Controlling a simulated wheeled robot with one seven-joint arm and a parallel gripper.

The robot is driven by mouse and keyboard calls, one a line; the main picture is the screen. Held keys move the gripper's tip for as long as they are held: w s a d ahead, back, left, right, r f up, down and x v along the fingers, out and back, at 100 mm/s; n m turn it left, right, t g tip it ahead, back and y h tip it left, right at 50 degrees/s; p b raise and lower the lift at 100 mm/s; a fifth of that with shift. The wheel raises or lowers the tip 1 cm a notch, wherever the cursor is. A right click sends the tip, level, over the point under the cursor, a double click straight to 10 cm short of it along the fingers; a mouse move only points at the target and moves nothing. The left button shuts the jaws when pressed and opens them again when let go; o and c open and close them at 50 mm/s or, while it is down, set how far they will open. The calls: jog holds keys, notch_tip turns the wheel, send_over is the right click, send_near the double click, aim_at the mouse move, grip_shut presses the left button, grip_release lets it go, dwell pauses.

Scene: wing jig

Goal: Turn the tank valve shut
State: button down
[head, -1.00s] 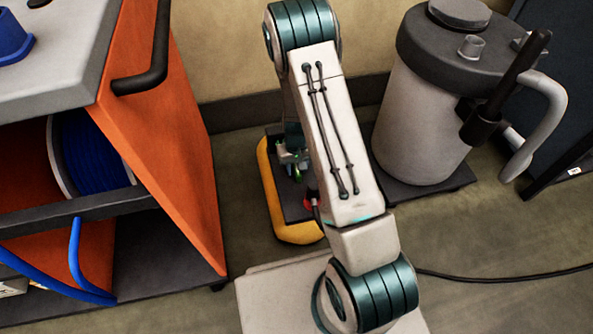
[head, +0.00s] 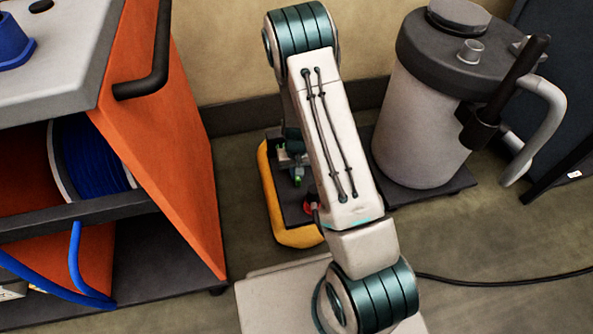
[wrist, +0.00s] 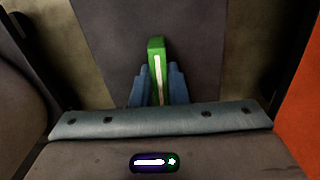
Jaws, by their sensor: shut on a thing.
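The tank valve shows as a green lever (wrist: 157,70) with a pale stripe, upright in the middle of the wrist view. The two blue fingers of my gripper (wrist: 156,88) are shut on it, one on each side. In the head view a small green part (head: 298,181) shows beside my arm, above a low yellow-rimmed unit (head: 266,195) with a dark top. My arm hides much of that unit and most of my gripper there. The lever's lower end is hidden between the fingers.
An orange cart (head: 165,140) with a blue hose reel (head: 88,155) stands at the left. A grey canister (head: 418,125) with a dark lid stands at the right. A red part (head: 312,207) sits on the low unit, and a black cable (head: 500,281) crosses the floor.

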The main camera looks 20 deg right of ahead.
jog(key=m+p, duration=0.1)
jog(key=m, duration=0.3)
jog(key=shift+r+p, duration=0.1)
jog(key=shift+p, duration=0.3)
jog(key=m+p, duration=0.2)
jog(key=m, duration=0.2)
jog(key=shift+m, duration=0.3)
jog(key=m+p, duration=0.1)
jog(key=m, duration=0.3)
jog(key=shift+p, duration=0.4)
jog(key=shift+m+p, duration=0.8)
jog(key=shift+m, duration=1.5)
jog(key=c, duration=1.4)
grip_release()
jog(key=shift+c, duration=0.2)
